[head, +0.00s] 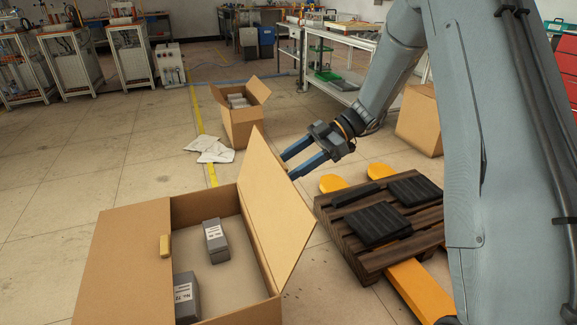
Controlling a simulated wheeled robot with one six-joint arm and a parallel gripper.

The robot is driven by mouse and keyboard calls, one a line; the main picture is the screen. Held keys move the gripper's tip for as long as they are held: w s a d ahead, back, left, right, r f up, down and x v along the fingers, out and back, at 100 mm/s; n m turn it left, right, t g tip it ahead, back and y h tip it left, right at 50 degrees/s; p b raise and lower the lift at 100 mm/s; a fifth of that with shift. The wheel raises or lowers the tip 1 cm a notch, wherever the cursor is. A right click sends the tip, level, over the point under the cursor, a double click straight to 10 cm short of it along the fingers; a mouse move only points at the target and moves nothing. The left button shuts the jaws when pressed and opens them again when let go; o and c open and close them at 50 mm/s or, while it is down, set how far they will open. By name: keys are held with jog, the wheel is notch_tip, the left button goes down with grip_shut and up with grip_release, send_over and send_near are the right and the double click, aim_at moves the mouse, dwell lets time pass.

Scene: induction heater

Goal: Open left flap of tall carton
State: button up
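The tall carton (205,207) stands in the near left foreground, cut off by the bottom edge. Its left flap (125,262) lies about flat, seemingly over the left part of the opening. A small tan tab (165,245) sits near that flap's right edge. The right flap (272,205) stands up, tilted to the right. Two grey labelled boxes show inside, one toward the back (216,240) and one nearer (186,297), partly hidden by the left flap. My gripper (288,168) is open and empty, pointing left, by the right flap's upper edge; contact cannot be told.
A wooden pallet (365,245) with dark pads and orange forks is to the right. A smaller open carton (241,125) and white crumpled sheets (210,149) lie behind. Another carton (420,120) stands beyond my arm. Floor left of the tall carton is clear.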

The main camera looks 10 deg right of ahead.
jog(key=o, duration=1.5)
jog(key=shift+f, duration=0.2)
jog(key=shift+r, duration=0.1)
jog(key=v, duration=0.7)
jog(key=shift+d+r, duration=0.15)
jog(key=shift+d, duration=0.15)
jog(key=shift+w, duration=0.1)
